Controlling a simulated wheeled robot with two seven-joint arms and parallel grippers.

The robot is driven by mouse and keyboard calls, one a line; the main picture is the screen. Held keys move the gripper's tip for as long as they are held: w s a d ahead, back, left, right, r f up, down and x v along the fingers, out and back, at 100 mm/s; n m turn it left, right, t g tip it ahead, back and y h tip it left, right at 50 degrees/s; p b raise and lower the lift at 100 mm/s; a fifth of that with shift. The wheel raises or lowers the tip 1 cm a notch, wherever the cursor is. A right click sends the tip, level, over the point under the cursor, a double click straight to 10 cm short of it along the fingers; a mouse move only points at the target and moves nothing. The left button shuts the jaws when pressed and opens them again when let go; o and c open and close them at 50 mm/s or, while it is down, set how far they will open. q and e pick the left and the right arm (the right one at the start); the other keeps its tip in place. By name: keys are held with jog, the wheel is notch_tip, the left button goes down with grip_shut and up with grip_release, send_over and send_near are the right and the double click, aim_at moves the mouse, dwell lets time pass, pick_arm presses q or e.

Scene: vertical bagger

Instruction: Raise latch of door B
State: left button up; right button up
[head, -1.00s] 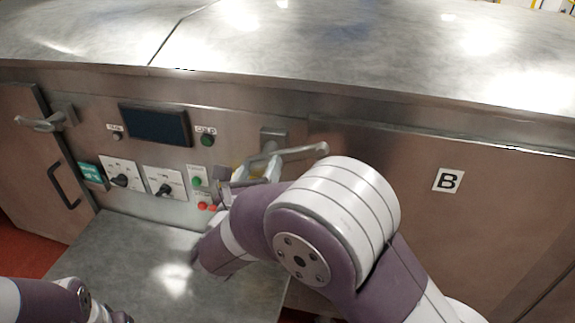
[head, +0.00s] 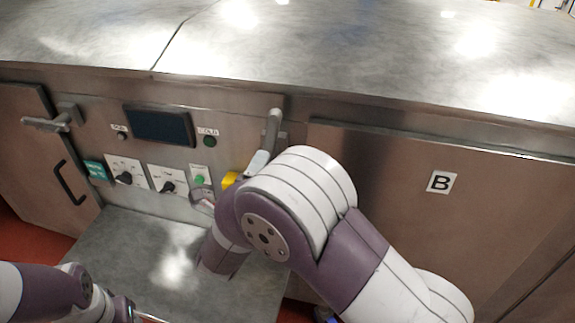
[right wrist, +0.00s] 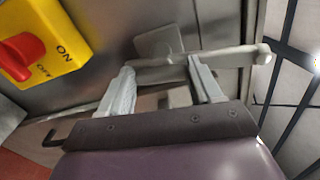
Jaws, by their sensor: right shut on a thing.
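Door B (head: 420,225) is the brown metal panel at the right, with a white label "B" (head: 442,182). Its latch (head: 273,128) is a grey handle at the door's left edge, now pointing up in the head view. In the right wrist view the latch (right wrist: 235,57) runs across the fingertips. My right gripper (right wrist: 162,75) is shut on the latch; in the head view my own arm hides most of it. My left gripper (head: 128,312) shows only in part at the bottom left edge, away from the door, and its jaws are not clear.
A control panel with a dark screen (head: 159,126), knobs and buttons is left of the latch. A yellow switch with a red knob (right wrist: 30,50) sits close to my right gripper. A metal shelf (head: 130,255) lies below. Another door with a latch (head: 52,121) is at far left.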

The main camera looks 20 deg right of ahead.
jog(key=o, duration=1.1)
jog(key=shift+o, duration=0.2)
jog(key=b+v, duration=0.1)
jog(key=v, duration=0.4)
jog(key=b+v, duration=0.4)
jog(key=v, duration=0.8)
jog(key=shift+s+a, duration=0.25)
jog(key=shift+s, duration=0.1)
